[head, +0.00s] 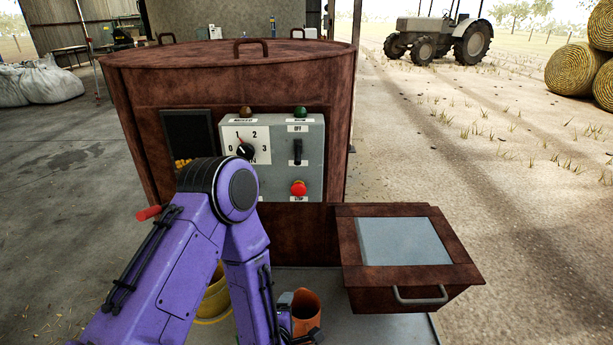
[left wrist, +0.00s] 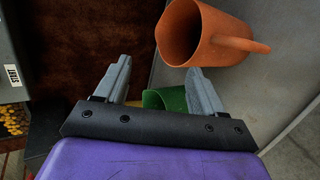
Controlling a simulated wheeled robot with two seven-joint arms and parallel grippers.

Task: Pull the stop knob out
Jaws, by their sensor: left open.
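The red stop knob (head: 298,188) sits at the lower right of the grey control panel (head: 312,160), above a small white label, on the front of a rusty brown machine. My left gripper's fingers (left wrist: 158,85) show open in the left wrist view, with nothing held between them. They are low in front of the machine, below the panel and apart from the knob. In the head view my purple left arm largely hides that gripper. The panel's grey edge (left wrist: 10,55) shows at the left of the wrist view; the knob is not visible there. My right gripper is not in view.
A yellow bucket (head: 214,303) stands by my arm. A brown drawer box (head: 455,275) with a handle juts out right of the panel. A dial (head: 245,150) and switch (head: 298,151) share the panel.

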